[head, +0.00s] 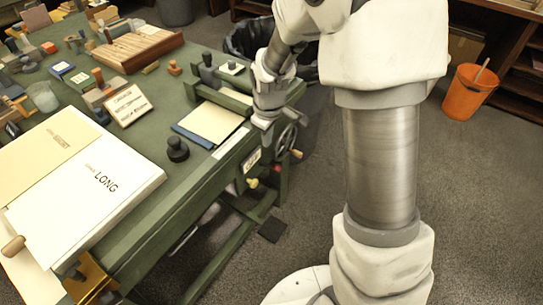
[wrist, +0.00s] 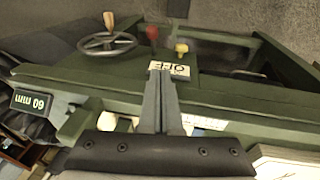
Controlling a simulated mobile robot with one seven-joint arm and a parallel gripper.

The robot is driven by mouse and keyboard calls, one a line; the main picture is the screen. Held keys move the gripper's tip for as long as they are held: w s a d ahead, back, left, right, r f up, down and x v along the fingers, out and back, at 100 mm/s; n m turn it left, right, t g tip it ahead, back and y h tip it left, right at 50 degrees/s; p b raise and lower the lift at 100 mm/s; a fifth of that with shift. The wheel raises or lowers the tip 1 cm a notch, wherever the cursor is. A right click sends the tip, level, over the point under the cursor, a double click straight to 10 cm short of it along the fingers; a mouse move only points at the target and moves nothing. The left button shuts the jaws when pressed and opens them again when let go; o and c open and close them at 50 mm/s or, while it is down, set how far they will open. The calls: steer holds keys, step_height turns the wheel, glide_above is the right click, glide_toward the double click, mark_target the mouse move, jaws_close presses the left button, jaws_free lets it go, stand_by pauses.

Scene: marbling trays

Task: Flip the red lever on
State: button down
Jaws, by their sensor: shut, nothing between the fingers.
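The red lever shows as a red knob (wrist: 152,33) on the front of the green table, in the wrist view just beyond my fingertips and slightly left. In the head view a small red spot (head: 277,168) shows below the table edge by the handwheel. My gripper (wrist: 161,75) is shut and empty, its fingers together and pointing at the table's front, near a white label plate (wrist: 170,69). In the head view my gripper (head: 266,130) hangs over the right table edge, above the knobs. I see a gap between fingers and knob but cannot tell its depth.
A yellow knob (wrist: 181,48) is right of the red one in the wrist view. A handwheel (wrist: 107,42) with a wooden handle is to the left. The table (head: 130,225) holds books, stamps and trays. An orange bucket (head: 470,91) stands on the floor at right.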

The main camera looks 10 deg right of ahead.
stand_by(0.3)
steer(key=b, duration=0.4)
glide_toward(273, 167)
steer(key=a+x, duration=0.1)
steer(key=x, duration=0.4)
steer(key=shift+w+d+f, duration=0.15)
steer(key=shift+d+f, duration=0.35)
steer(key=shift+f, duration=0.15)
